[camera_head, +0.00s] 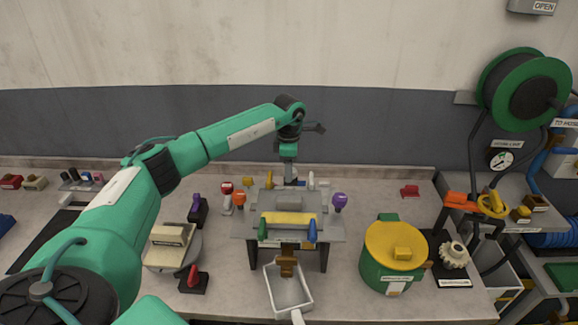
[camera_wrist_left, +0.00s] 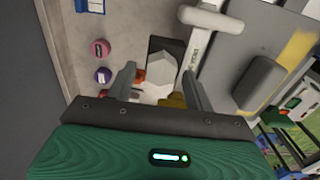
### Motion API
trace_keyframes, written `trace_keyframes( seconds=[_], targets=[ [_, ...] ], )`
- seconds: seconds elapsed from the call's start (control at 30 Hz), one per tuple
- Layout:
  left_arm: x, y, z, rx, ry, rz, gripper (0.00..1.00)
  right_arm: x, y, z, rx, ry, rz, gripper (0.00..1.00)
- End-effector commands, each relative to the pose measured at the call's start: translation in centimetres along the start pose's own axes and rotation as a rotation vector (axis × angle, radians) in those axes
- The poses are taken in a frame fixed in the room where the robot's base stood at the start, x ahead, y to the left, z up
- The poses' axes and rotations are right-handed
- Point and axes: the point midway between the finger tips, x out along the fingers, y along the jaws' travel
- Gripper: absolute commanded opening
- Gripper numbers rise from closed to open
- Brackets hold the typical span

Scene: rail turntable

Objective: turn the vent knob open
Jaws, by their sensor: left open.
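My left gripper (camera_head: 291,181) points down behind the grey fixture (camera_head: 243,222) at the middle of the bench. In the left wrist view the left gripper (camera_wrist_left: 157,84) has its fingers apart, with nothing held. A pale faceted piece (camera_wrist_left: 163,66) on a dark base lies between and beyond the fingertips. A white bar with small lettering (camera_wrist_left: 197,52) runs beside the right finger. I cannot tell which part is the vent knob; no label for it is readable. The gripper hides part of the fixture's back in the head view. My right gripper is not in view.
Purple (camera_head: 340,200) and red knobs flank the fixture. A white tray (camera_head: 305,298) stands in front. A green drum with a yellow lid (camera_head: 384,236) stands right of it. A hose reel (camera_head: 527,90) and gauge (camera_head: 500,158) are at far right.

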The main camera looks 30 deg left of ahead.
Motion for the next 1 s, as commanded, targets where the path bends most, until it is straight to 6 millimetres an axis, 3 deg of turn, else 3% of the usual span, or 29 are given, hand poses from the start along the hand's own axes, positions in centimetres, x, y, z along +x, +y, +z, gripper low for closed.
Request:
trace_keyframes(
  seconds=[0.1,0.3,0.33,0.67,1.0],
  targets=[
    [0.0,0.0,0.0,0.0,0.0,0.0,0.49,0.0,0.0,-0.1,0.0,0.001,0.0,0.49],
    [0.0,0.0,0.0,0.0,0.0,0.0,0.1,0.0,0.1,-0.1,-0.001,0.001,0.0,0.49],
    [0.0,0.0,0.0,0.0,0.0,0.0,0.08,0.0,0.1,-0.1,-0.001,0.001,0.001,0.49],
    [0.1,0.0,0.0,-0.046,-0.001,0.0,0.08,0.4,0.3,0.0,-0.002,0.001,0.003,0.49],
    [0.2,-0.1,0.1,-0.278,-0.002,0.001,0.08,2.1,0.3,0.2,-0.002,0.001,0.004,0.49]
  ],
)
